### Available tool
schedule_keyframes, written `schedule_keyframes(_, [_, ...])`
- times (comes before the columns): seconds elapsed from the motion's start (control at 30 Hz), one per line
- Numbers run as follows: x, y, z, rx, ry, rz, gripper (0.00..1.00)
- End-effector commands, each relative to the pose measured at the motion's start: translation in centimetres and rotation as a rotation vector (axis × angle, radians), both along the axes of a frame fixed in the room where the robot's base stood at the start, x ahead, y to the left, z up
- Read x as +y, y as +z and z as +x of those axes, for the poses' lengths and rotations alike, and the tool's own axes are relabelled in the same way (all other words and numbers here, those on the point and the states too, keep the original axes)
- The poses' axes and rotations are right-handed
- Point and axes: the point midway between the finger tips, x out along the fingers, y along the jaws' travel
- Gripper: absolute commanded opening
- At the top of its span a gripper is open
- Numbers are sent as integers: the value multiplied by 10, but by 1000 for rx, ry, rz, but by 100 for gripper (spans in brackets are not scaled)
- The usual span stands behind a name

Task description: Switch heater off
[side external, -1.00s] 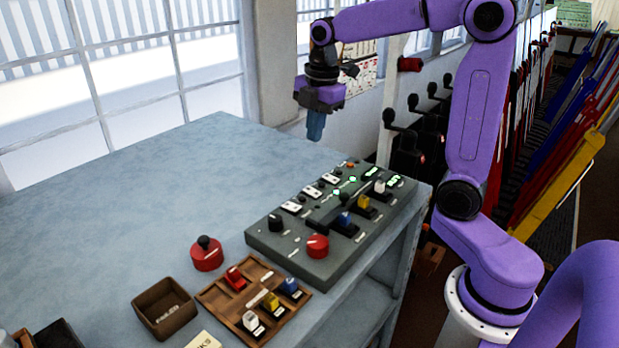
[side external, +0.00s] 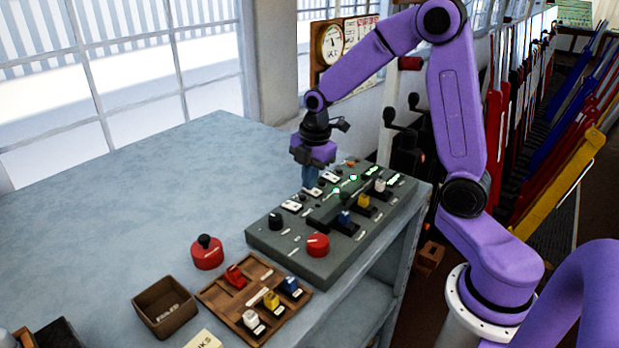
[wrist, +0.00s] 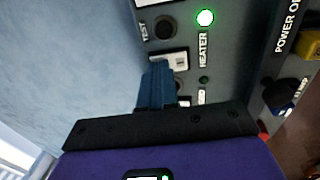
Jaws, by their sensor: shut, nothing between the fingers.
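The grey control panel (side external: 290,243) stands at the table's right edge. In the wrist view a lit green lamp (wrist: 205,18) is beside the HEATER label (wrist: 203,50). A white rocker switch (wrist: 181,60) lies by that label, partly covered by my fingers. Another switch below is mostly hidden behind the fingers.
The panel also carries a red knob (side external: 318,245), a black knob (side external: 276,222) and coloured levers such as a yellow one (side external: 364,201).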

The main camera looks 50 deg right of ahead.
Motion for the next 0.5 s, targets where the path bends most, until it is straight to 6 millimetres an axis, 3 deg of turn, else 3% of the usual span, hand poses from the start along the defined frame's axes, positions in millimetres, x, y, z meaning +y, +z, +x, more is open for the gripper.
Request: schedule_keyframes(0.5, [0,-4,1,2,0,0,0])
